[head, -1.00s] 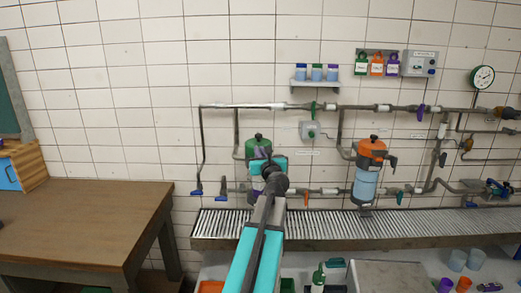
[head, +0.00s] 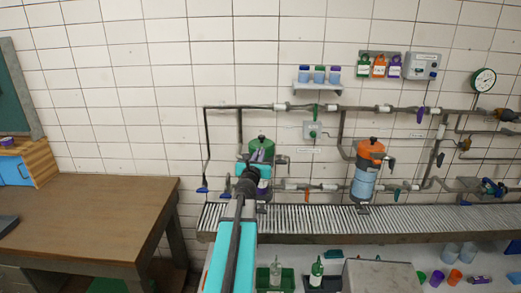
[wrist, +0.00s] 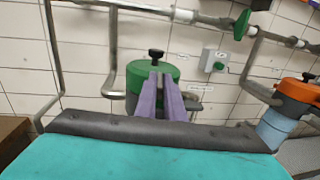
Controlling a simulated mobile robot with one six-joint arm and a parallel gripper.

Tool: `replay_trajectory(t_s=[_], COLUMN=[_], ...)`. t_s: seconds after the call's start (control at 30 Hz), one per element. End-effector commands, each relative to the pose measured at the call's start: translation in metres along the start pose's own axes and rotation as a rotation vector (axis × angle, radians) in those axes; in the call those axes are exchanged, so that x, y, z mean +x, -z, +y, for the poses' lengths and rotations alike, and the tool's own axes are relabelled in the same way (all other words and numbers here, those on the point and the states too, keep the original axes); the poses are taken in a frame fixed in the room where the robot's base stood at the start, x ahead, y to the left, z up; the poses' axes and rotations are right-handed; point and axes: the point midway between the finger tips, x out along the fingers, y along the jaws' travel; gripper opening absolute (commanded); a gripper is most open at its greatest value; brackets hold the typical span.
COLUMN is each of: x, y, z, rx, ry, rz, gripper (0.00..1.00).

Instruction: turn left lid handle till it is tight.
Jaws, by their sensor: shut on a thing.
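The left canister has a green lid (head: 262,147) with a black knob-like handle (head: 261,138) on top. In the wrist view the green lid (wrist: 188,74) fills the middle, with the black handle (wrist: 156,55) standing up just beyond my fingertips. My gripper (wrist: 161,78) has two purple fingers close together over the lid, shut at the handle's base. The exact contact is hard to see. In the head view my gripper (head: 259,154) covers the front of the left canister. Most of the canister's body is hidden behind my gripper.
An orange-lidded canister (head: 370,150) stands to the right. Grey pipes (head: 380,108) with coloured valve handles run along the tiled wall. A slatted grey bench (head: 330,221) lies below. A wooden table (head: 85,215) is at the left. A gauge (head: 484,81) hangs at the right.

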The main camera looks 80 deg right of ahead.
Motion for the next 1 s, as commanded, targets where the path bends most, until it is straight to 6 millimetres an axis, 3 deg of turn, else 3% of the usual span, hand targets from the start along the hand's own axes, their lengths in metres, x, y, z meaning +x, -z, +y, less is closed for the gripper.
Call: replay_trajectory(t_s=[1.0], x=[0.007], y=[0.002], z=[0.015], rx=[0.001], ry=[0.527], rz=[0.003], gripper=[0.0])
